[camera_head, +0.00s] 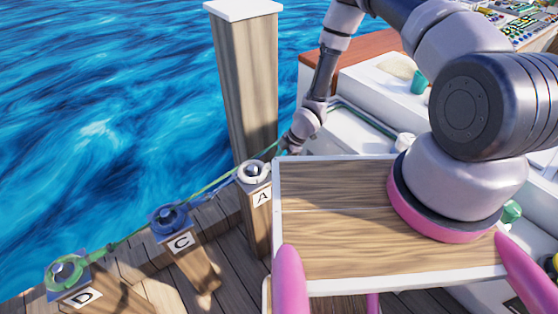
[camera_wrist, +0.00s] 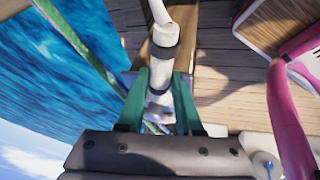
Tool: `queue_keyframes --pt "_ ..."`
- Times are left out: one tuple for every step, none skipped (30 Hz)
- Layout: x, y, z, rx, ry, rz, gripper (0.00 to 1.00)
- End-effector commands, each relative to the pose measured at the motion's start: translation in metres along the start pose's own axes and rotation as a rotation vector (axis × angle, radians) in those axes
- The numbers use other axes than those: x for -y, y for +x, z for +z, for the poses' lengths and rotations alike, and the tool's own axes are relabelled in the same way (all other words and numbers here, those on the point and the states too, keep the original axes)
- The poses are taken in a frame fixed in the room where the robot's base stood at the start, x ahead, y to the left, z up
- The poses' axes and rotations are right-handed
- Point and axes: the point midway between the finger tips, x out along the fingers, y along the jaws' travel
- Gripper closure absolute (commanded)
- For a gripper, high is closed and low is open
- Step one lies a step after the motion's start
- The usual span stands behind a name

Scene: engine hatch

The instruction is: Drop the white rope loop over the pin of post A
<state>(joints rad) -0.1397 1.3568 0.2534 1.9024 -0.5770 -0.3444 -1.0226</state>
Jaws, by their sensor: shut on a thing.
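The white rope loop (camera_head: 243,179) shows as a ring at the top of post A (camera_head: 262,214), with the dark pin (camera_head: 254,171) inside its outline. I cannot tell whether the loop rests on the post or hangs just above it. My gripper (camera_wrist: 161,76) has its teal fingers shut on the white rope's end, near a dark band (camera_wrist: 165,52). In the head view my wrist comes in from the upper right, beside post A. In the wrist view part of the white loop (camera_wrist: 159,12) runs out of the top edge.
Post C (camera_head: 180,241) carries a blue loop and post D (camera_head: 80,290) a green one. A green line runs past the posts. A tall wooden pile (camera_head: 247,90) stands behind post A. A white-edged wooden panel (camera_head: 385,215) is close on the right. Water lies to the left.

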Motion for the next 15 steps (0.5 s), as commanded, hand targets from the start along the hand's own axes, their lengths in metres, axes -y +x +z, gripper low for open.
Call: queue_keyframes --pt "-0.0003 -0.0001 -0.0003 0.000 0.000 0.001 1.00" --pt "-0.0004 -0.0001 -0.0003 0.000 0.000 0.001 1.00" --pt "-0.0003 -0.0001 -0.0003 0.000 0.000 0.001 1.00" --pt "-0.0003 -0.0001 -0.0003 0.000 0.000 0.001 1.00" --pt "-0.0003 -0.0001 -0.0003 0.000 0.000 0.001 1.00" --pt "-0.0003 -0.0001 -0.0002 0.000 0.000 0.001 1.00" --pt "-0.0003 0.0001 -0.0002 0.000 0.000 0.001 1.00" --pt "-0.0002 0.0003 -0.0001 0.000 0.000 0.001 1.00" --pt "-0.0001 0.0006 0.0000 0.000 0.000 0.001 1.00" --pt "-0.0001 0.0010 0.0002 0.000 0.000 0.001 1.00" --pt "-0.0001 0.0014 0.0004 0.000 0.000 0.001 1.00" --pt "0.0000 0.0020 0.0006 0.000 -0.001 0.001 1.00" --pt "0.0000 0.0025 0.0008 0.000 -0.001 0.001 1.00" --pt "0.0001 0.0031 0.0011 0.000 -0.001 0.001 1.00" --pt "0.0002 0.0037 0.0014 0.000 -0.001 0.001 1.00"
